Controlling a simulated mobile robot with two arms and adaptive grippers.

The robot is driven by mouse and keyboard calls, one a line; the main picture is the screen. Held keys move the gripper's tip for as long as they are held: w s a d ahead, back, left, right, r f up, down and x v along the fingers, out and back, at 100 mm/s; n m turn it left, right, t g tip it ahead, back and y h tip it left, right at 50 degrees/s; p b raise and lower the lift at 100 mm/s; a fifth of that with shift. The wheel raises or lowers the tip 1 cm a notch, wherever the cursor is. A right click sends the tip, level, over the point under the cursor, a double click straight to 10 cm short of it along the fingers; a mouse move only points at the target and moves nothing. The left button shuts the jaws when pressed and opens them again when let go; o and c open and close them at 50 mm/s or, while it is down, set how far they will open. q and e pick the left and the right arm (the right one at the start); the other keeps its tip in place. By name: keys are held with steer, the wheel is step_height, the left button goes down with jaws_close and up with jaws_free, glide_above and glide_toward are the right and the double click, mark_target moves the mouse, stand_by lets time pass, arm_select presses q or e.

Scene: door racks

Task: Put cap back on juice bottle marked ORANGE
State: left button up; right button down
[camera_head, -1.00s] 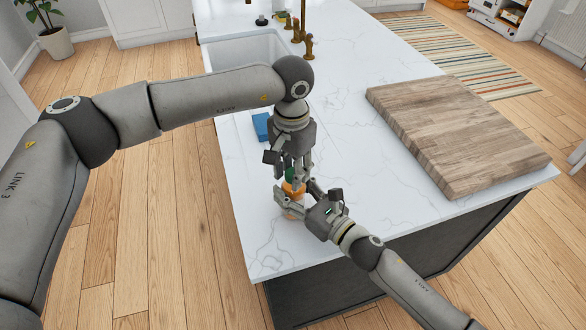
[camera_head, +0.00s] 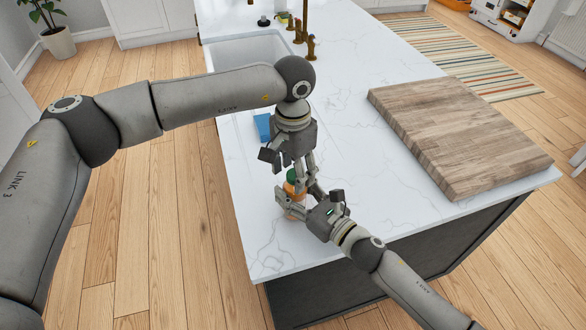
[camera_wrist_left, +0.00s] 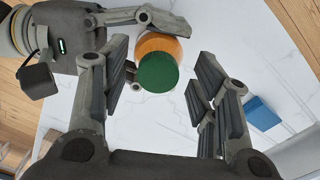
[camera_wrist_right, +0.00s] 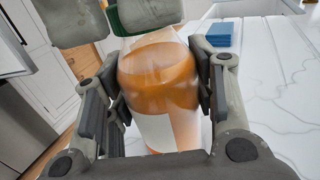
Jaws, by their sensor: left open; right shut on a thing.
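The juice bottle (camera_wrist_right: 158,85) stands upright on the counter with orange juice in it and a pale label whose text I cannot read. My right gripper (camera_head: 297,194) is shut around its body from the side. The green cap (camera_wrist_left: 158,72) is at the bottle's top, and it also shows in the head view (camera_head: 292,175). I cannot tell whether it is fully seated. My left gripper (camera_head: 299,172) is open above it, its fingers on either side of the cap and apart from it in the left wrist view. In the right wrist view the left fingers partly hide the cap.
A blue block (camera_head: 263,127) lies on the white counter (camera_head: 345,140) behind the bottle. A thick wooden board (camera_head: 455,135) lies to the right. The sink (camera_head: 245,50) and brass tap (camera_head: 305,30) are farther back. The counter's front edge is close to the bottle.

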arm_select(q)
steer(key=shift+r, duration=2.2)
steer(key=shift+c, duration=0.2)
